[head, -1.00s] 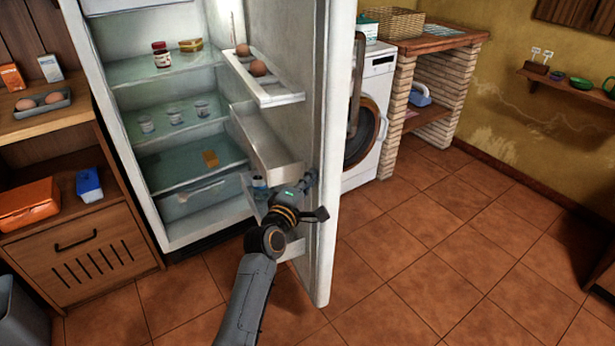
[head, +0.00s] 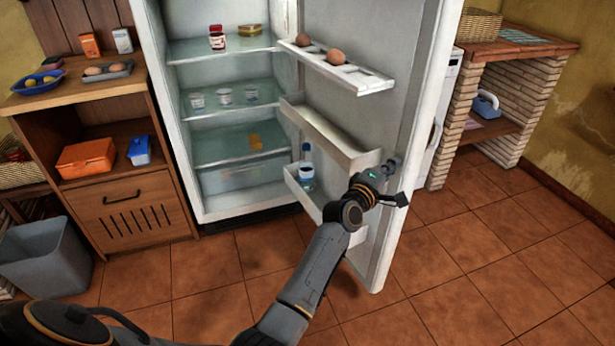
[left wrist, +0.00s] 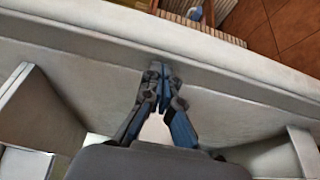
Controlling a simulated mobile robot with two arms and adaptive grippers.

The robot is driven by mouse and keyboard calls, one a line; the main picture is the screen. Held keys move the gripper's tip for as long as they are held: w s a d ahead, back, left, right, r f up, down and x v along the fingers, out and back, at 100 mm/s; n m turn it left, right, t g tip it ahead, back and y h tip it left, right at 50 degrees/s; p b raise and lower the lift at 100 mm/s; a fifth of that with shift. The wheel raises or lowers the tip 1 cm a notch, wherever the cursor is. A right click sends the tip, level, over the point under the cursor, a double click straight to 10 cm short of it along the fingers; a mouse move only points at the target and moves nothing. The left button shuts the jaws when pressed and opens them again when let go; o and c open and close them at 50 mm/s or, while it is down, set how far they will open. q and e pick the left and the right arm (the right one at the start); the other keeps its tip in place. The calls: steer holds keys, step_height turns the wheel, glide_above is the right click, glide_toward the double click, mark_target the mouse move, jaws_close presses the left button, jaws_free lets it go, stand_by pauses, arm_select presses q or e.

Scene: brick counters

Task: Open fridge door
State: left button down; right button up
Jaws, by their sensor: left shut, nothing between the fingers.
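The fridge (head: 215,210) stands with its door wide open, and its lit shelves show. The white fridge door (head: 420,130) is swung out to the right, with its inner racks facing left. My left gripper (head: 398,180) is at the inner side of the door, near its free edge, beside the lower racks. In the left wrist view, its fingers (left wrist: 160,72) are closed together with nothing between them, close to the door's inner face (left wrist: 95,75). I cannot tell whether they touch it. My right gripper is not in view.
Door racks hold eggs (head: 336,57) and a bottle (head: 306,165). A wooden cabinet (head: 125,210) and grey bin (head: 45,260) stand left. A brick counter (head: 500,110) is behind the door at right. The tiled floor (head: 480,260) in front and right is clear.

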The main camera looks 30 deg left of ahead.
arm_select(q)
steer(key=s+a, duration=0.2)
steer(key=s, duration=1)
steer(key=s+f+m+g, duration=0.4)
steer(key=s+f, duration=0.3)
steer(key=f, duration=0.4)
steer(key=s+f+m+g+y, duration=0.1)
steer(key=s+f+m+g, duration=0.4)
steer(key=f, duration=0.6)
steer(key=s+f+m+g, duration=0.2)
steer(key=s+f+m, duration=0.1)
steer(key=s+f, duration=0.65)
steer(key=s+a+f+m+g+y, duration=0.1)
steer(key=s+a+f+m+g, duration=0.15)
steer(key=s+f, duration=0.45)
steer(key=s+a+f+m+g+y, duration=0.15)
steer(key=s+f+m, duration=0.3)
steer(key=s, duration=0.45)
steer(key=s+a+g+p, duration=0.1)
steer(key=s+a+p, duration=0.2)
steer(key=s+p, duration=1.3)
steer(key=shift+s+f+n+g, duration=0.15)
steer(key=shift+f+n+g, duration=0.15)
steer(key=shift+f+n, duration=0.15)
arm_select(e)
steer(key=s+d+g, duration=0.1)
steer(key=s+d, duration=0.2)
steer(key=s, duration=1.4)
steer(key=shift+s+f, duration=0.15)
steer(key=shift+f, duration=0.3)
